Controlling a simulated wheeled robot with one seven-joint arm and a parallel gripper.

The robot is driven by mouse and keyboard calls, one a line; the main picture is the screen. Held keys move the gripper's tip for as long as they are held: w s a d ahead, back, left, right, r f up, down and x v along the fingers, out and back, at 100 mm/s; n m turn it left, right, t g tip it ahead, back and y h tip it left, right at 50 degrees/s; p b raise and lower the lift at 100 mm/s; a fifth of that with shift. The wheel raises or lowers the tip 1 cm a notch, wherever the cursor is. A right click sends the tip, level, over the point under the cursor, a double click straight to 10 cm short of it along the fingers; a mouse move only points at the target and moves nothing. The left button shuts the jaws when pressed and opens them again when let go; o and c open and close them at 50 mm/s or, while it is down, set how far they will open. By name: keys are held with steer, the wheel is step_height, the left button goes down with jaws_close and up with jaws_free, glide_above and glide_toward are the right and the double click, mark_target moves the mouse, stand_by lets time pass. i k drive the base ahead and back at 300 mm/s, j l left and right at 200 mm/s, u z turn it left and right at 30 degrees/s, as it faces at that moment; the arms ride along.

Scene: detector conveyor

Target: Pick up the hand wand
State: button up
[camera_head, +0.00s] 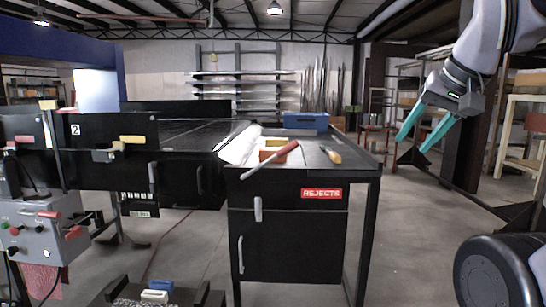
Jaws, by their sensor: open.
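A rod-like tool with a red grip (284,153) and a pale thin end lies slanted on the black rejects table (305,188), its pale end reaching over the front left edge. It looks like the hand wand, though it is too small to be certain. A shorter tool with an orange-yellow part (333,156) lies to its right near the table's right side. My gripper (413,144) hangs in the air at the right of the view, to the right of the table. Its teal fingers are apart, with nothing between them.
An orange block (271,151), white sheets (240,146) and a blue box (305,121) share the tabletop. The black conveyor (185,132) adjoins its left. A grey control box (42,234) stands far left. Open floor (415,235) lies to the table's right.

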mark_target(333, 156)
steer(key=i+l+u, duration=0.2)
steer(key=i, duration=0.2)
steer(key=i+u, duration=0.15)
steer(key=i, duration=0.25)
steer(key=i+l+u, duration=0.2)
steer(key=i, duration=0.2)
